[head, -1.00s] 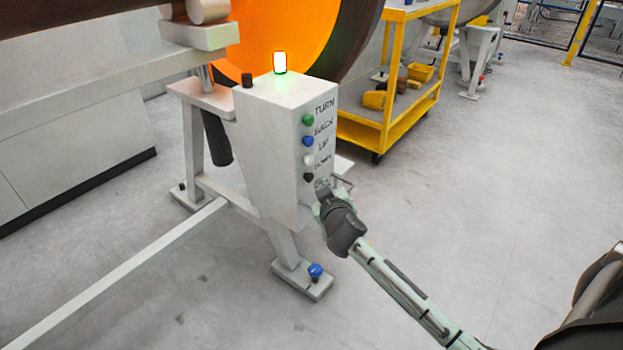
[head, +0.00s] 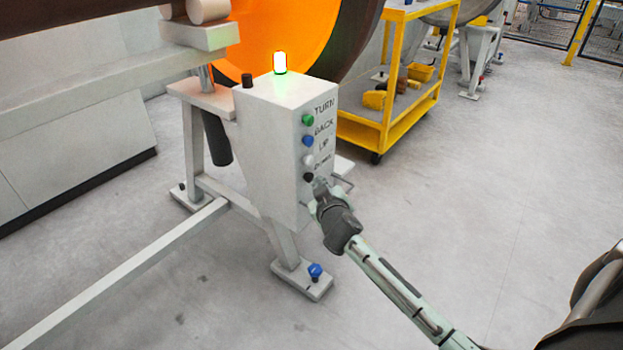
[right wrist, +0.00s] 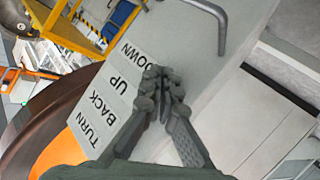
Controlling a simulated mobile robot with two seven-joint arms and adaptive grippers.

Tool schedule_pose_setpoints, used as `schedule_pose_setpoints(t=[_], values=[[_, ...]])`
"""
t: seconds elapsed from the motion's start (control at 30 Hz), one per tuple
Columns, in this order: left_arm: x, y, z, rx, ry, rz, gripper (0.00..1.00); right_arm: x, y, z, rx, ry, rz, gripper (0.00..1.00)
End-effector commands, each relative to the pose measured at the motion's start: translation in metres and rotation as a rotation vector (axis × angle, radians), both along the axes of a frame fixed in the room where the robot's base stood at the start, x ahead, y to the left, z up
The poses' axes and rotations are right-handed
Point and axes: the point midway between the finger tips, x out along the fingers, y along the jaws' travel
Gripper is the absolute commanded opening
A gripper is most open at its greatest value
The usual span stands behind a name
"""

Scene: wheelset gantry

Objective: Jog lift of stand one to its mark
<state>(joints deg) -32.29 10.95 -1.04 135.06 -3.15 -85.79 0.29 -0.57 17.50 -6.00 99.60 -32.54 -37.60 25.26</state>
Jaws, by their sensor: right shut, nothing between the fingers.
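The pale control box of the stand (head: 265,150) is in the middle of the head view. Its side face has a green TURN button (head: 308,120), a blue BACK button (head: 308,140), a white UP button (head: 308,160) and a black DOWN button (head: 308,177). My right gripper (head: 319,187) is shut and empty, with its tips close by the DOWN button; I cannot tell whether they touch it. In the right wrist view the shut fingers (right wrist: 165,82) hide the buttons, beside the UP (right wrist: 121,83) and DOWN (right wrist: 133,54) labels. My left gripper is not in view.
A lit lamp (head: 280,62) with a green glow and a dark knob (head: 247,80) top the box. An orange wheel (head: 290,40) stands behind. A yellow cart (head: 385,125) is behind right. A metal handle (right wrist: 212,18) sticks out near DOWN. Floor at right is clear.

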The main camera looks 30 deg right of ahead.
Motion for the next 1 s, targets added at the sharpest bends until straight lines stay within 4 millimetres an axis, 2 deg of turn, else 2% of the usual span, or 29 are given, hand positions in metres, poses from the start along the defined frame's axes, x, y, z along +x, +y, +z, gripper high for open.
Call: schedule_pose_setpoints(t=[1.0], values=[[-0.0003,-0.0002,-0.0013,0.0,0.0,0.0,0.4,0.0095,0.004,0.0002,0.0,-0.001,0.0,0.0]])
